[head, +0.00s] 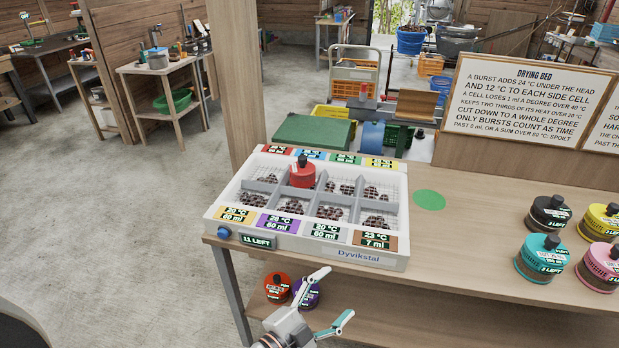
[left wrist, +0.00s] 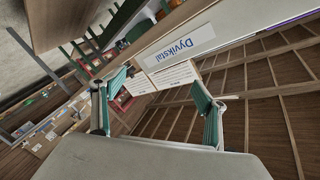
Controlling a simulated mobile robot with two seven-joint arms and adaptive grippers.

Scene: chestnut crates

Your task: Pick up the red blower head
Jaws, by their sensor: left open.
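The red blower head (head: 302,175), with a black knob on top, stands upright in the back row of the white drying tray (head: 380,262), in the second cell from the left. The cells around it hold brown chestnuts on mesh. My left gripper (head: 335,295) is open and empty in front of the bench edge, below and in front of the tray, well apart from the red head. In the left wrist view my open gripper fingers (left wrist: 161,82) show with the tray's front label behind them; the red head is not seen there. My right gripper is not in view.
Black (head: 549,215), teal (head: 541,258), yellow (head: 604,220) and pink (head: 600,266) heads stand on the bench at right. Orange-red (head: 277,288) and purple (head: 307,293) ones sit on the lower shelf. A green disc (head: 429,200) lies right of the tray, with bare bench around it.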

